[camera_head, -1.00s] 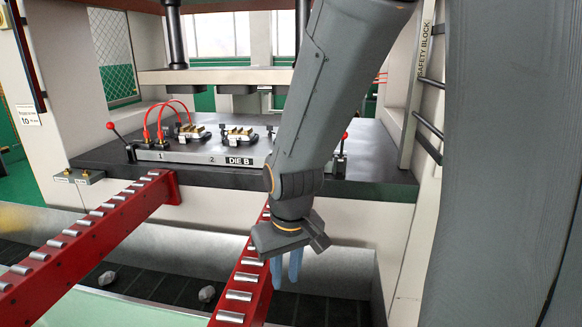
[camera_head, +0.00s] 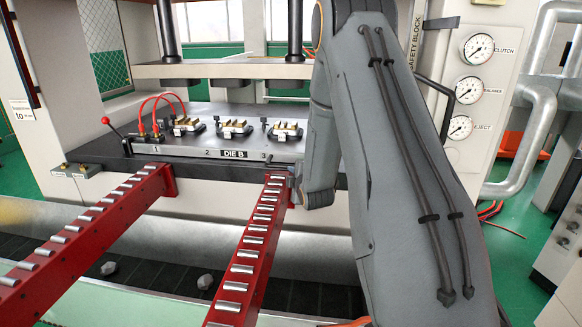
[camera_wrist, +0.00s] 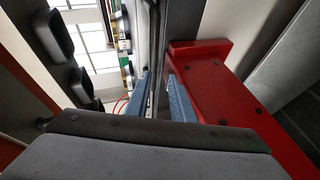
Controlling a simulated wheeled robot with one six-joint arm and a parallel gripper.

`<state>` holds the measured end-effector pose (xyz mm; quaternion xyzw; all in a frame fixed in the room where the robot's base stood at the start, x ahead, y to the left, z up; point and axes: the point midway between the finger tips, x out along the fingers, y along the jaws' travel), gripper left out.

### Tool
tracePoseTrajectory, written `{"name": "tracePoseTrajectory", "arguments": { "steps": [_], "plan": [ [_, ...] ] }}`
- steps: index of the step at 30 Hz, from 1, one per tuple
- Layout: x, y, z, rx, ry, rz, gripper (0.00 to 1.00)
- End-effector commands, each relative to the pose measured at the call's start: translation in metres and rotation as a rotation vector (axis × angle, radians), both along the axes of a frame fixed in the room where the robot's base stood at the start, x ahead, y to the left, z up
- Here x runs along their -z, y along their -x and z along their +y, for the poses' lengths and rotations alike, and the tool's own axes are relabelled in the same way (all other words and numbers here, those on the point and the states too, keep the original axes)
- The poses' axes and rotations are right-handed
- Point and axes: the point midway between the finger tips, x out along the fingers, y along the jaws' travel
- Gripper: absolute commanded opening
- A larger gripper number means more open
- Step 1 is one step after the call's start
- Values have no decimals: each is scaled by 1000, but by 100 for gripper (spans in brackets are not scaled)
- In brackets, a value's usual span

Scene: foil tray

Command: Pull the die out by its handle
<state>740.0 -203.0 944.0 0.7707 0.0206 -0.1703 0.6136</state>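The die (camera_head: 185,152) is a grey plate marked DIE B, lying flat on the dark press bed with several brass-topped fixtures on it. My gripper is at the die's front right corner, by the end of the right red rail; in the head view my arm mostly hides it. In the wrist view, my gripper's two blue fingers (camera_wrist: 163,97) stand apart, with a narrow gap between them. A long grey edge (camera_wrist: 158,45) runs toward this gap. I cannot tell whether it is the handle or whether the fingers touch it. The handle is not clearly visible.
Two red roller rails, left (camera_head: 100,222) and right (camera_head: 250,250), lead up to the press bed (camera_head: 95,150). The right rail's red end (camera_wrist: 200,75) is close beside a finger. A red-knobbed lever (camera_head: 106,121) stands left of the die. Red hoses (camera_head: 160,103) arch over its left end.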

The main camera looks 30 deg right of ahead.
Motion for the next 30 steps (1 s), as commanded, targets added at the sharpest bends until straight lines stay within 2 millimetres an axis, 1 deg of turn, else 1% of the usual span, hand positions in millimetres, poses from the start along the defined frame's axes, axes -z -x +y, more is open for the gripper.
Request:
{"name": "tracePoseTrajectory", "arguments": {
  "steps": [1,3,8,11,18,21,25,30],
  "plan": [
    [2,-3,-8,-6,42,-23,22],
    [1,-6,-15,-14,92,-53,22],
    [1,-14,-22,-21,137,-79,22],
    [2,-25,-24,-21,139,-82,22],
    [9,-61,-30,-21,136,-81,22],
    [12,-72,-32,-21,136,-80,22],
    [13,-81,-34,-21,136,-80,22],
    [14,-84,-35,-21,136,-80,22]
  ]
}}
